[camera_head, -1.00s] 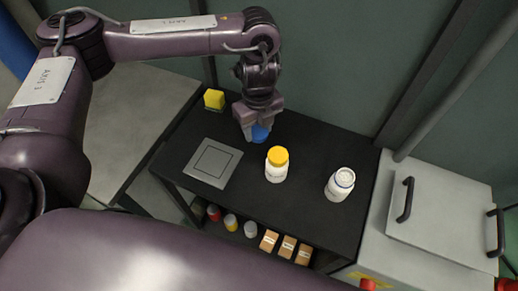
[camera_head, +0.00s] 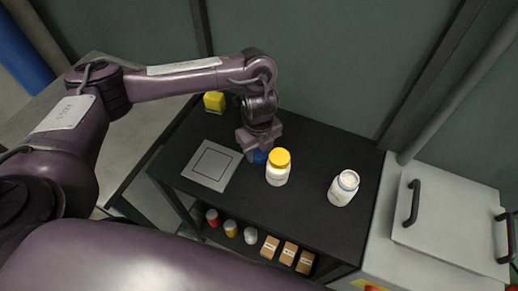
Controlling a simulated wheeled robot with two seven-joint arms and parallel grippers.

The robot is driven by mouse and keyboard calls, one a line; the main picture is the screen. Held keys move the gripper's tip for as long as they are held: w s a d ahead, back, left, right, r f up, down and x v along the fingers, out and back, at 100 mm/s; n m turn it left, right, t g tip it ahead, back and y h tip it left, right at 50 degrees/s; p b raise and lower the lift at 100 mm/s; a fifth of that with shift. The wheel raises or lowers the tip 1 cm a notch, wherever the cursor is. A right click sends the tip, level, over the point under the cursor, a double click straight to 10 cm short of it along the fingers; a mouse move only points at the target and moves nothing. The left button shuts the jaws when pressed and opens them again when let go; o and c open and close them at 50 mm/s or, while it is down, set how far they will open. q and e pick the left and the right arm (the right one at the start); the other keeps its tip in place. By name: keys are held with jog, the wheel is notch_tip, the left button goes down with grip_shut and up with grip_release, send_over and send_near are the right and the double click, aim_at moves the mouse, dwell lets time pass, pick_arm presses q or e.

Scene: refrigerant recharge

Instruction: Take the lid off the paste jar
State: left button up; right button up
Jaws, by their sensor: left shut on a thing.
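A second white jar with a yellow lid (camera_head: 278,168) stands at the middle. My left gripper (camera_head: 258,152) points down just left of the yellow-lidded jar. It is shut on a blue lid (camera_head: 257,157), mostly hidden by the fingers. I cannot tell whether the lid touches the table. My right gripper is not in view.
A grey square plate (camera_head: 211,166) lies on the black table (camera_head: 300,217), left of the gripper. A yellow block (camera_head: 214,101) is at the back left. A lower shelf holds small jars and several brown boxes (camera_head: 288,252). A grey cabinet (camera_head: 450,225) stands at right.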

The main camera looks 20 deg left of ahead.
pick_arm(q)
jog(key=o, duration=1.1)
jog(key=shift+f, duration=0.15)
